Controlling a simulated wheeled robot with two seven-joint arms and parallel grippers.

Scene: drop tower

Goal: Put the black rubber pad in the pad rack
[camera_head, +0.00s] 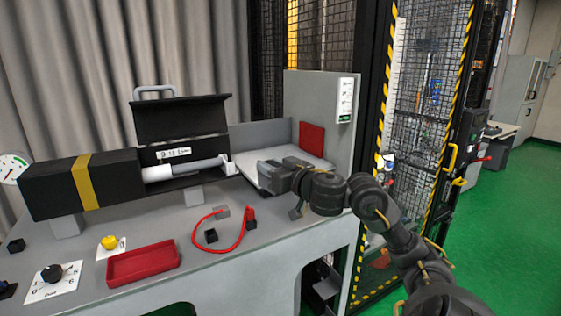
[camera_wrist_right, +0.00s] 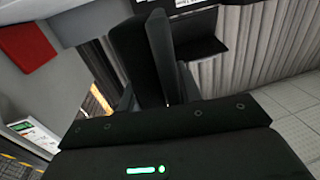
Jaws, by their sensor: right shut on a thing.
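My right gripper (camera_head: 272,174) reaches in over the pale grey tray-like surface (camera_head: 316,161) at the back right of the bench. It is shut on a dark flat slab (camera_wrist_right: 160,50), seen in the right wrist view, that looks like the black rubber pad. The slab's edges blend with the dark fingers. I cannot tell for sure which part, if any, is the pad rack. My left gripper is not in view.
A red square panel (camera_head: 312,138) stands upright behind my right gripper. A red tray (camera_head: 143,263) and a red cable (camera_head: 240,238) lie on the front bench. A mesh cage (camera_head: 428,100) stands right.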

